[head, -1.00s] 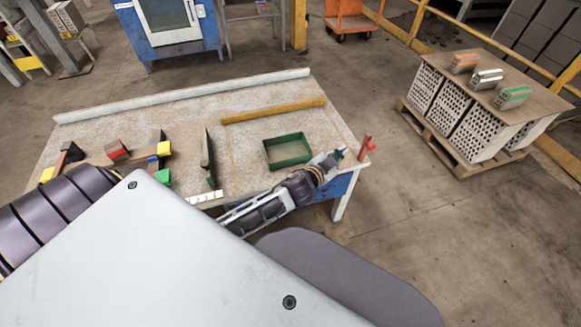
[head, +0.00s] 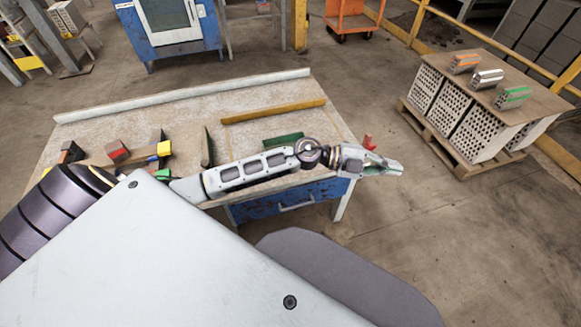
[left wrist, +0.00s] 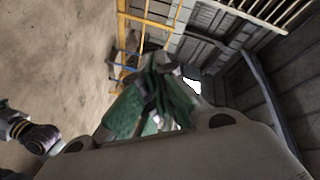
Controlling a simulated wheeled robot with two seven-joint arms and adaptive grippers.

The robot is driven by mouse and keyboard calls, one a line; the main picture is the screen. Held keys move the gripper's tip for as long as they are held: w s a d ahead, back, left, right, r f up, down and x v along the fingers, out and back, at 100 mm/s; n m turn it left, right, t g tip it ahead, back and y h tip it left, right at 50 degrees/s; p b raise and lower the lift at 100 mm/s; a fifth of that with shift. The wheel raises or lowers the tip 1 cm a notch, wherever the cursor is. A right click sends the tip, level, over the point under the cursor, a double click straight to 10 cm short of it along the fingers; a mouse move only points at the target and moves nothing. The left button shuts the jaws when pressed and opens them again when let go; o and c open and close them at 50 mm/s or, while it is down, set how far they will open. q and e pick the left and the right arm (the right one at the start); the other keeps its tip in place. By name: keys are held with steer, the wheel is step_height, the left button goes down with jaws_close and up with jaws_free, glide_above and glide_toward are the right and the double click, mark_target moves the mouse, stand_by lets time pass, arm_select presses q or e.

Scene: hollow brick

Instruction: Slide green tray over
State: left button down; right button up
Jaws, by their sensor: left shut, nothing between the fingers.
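The green tray (head: 283,138) lies on the right part of the workbench top. My left arm crosses in front of it in the head view, so only its far part shows. My left gripper (head: 398,168) is shut and empty. It is past the right end of the bench, to the right of the tray and apart from it. The left wrist view also shows the gripper fingers (left wrist: 152,95), greenish and blurred, without the tray. My right gripper is not in view.
A pallet stack of hollow bricks (head: 470,112) stands at right, with open floor between.

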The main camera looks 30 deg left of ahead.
arm_select(q)
steer(key=s+a+f+m+g+y, duration=0.4)
steer(key=a+f+g+y, duration=0.2)
steer(key=a+f+y, duration=0.3)
steer(key=w+a+f+n+g+y, duration=0.1)
steer(key=a+y, duration=0.5)
steer(key=a, duration=1.3)
steer(key=shift+a+f+n+y, duration=0.3)
steer(key=shift+f+y, duration=0.1)
steer(key=shift+f, duration=0.4)
steer(key=shift+d+f, duration=0.1)
steer(key=shift+f, duration=0.05)
